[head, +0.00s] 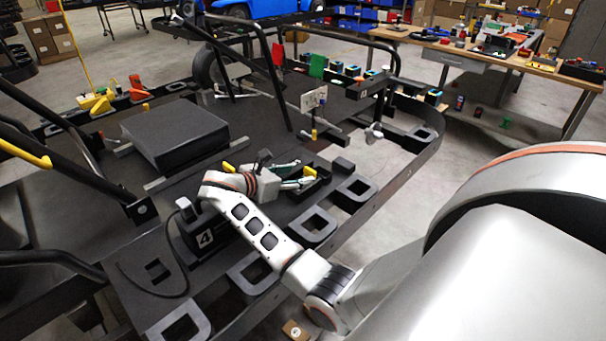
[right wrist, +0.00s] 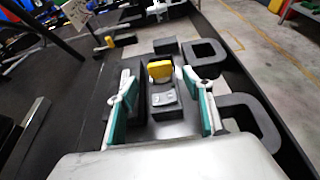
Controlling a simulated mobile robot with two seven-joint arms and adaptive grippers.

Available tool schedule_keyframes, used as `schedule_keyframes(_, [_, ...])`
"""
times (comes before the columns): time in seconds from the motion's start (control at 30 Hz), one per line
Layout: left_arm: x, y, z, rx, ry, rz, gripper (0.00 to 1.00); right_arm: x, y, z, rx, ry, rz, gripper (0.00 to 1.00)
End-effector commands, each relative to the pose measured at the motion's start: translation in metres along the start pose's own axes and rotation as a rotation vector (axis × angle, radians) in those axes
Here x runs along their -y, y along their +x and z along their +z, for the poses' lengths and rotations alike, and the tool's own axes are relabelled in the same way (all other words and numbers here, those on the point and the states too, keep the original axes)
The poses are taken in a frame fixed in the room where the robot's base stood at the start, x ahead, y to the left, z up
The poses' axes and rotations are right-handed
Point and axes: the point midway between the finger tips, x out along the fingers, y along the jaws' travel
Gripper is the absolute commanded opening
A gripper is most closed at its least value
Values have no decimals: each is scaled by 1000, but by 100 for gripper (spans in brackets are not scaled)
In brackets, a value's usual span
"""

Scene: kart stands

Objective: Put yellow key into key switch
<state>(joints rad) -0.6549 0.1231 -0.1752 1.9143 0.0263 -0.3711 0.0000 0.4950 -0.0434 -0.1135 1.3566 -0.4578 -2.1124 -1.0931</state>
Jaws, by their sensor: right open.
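My right gripper (head: 304,174) is open, low over the kart's right side, its two fingers pointing away from me. In the right wrist view the open fingers (right wrist: 157,76) stand on either side of a small yellow piece, which looks like the yellow key (right wrist: 159,69). It also shows by the fingertips in the head view (head: 309,170). The yellow piece stands upright at the far end of a dark block with a grey plate (right wrist: 163,98), perhaps the key switch. Its lower end is hidden, so I cannot tell whether it is inserted. My left gripper is out of view.
Dark square loops (head: 313,224) line the kart's right edge. A black box marked 4 (head: 204,238) with a cable sits beside my right forearm. A raised black box (head: 174,132) and tube frames stand to the left. A wooden table (head: 470,50) stands at the back right.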

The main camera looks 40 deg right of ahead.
Motion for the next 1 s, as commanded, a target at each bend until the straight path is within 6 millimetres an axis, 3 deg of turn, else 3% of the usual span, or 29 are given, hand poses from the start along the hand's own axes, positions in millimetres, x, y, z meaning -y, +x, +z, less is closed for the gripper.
schedule_keyframes(0.23, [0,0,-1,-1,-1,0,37,0,-23,0,0,1,0,51])
schedule_keyframes(1.0, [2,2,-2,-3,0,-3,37,0,-24,0,1,0,0,51])
